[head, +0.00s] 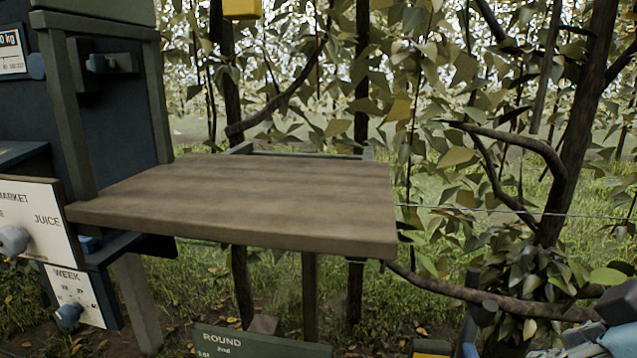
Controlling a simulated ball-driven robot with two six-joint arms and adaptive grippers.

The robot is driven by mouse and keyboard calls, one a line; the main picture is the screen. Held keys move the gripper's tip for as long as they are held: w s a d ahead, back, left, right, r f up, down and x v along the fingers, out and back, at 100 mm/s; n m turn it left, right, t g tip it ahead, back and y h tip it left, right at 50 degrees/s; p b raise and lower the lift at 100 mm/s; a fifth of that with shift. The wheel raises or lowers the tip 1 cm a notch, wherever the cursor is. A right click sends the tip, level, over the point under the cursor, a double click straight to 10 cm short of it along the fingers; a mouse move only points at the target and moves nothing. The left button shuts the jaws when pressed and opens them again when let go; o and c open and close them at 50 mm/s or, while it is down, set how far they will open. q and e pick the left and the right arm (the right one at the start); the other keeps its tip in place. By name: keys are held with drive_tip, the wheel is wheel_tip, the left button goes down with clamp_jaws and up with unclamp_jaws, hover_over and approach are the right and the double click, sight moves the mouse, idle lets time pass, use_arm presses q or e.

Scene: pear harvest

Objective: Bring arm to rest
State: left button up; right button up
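No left gripper shows in the head view. Dark grey blocky parts (612,312) with pale blue-grey pieces show at the lower right corner, cut off by the picture's edge. They may belong to my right gripper, but its fingertips cannot be made out, and neither can whether it is open or shut. No pear can be made out in a gripper.
A bare wooden tabletop (250,200) spans the middle. A dark blue cabinet (115,115) and a JUICE sign (35,222) stand left. A green ROUND board (255,342) is at the bottom. Branches (515,145) and leaves fill the right, with a thin wire across.

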drive_tip(key=s+a+f+m+g+h, duration=0.1)
drive_tip(key=s+f+m+g, duration=0.1)
drive_tip(key=s+f, duration=0.35)
drive_tip(key=s+a+f+m+g, duration=0.1)
drive_tip(key=s+f+m+g, duration=0.15)
drive_tip(key=s, duration=0.55)
wheel_tip(320, 180, down, 26)
drive_tip(key=s+d, duration=0.2)
drive_tip(key=s, duration=0.1)
drive_tip(key=s+d+f+m+g, duration=0.1)
drive_tip(key=s+f+g, duration=0.1)
drive_tip(key=s+f, duration=1.3)
drive_tip(key=s, duration=0.3)
drive_tip(key=shift+d+f, duration=0.15)
drive_tip(key=shift+f, duration=0.25)
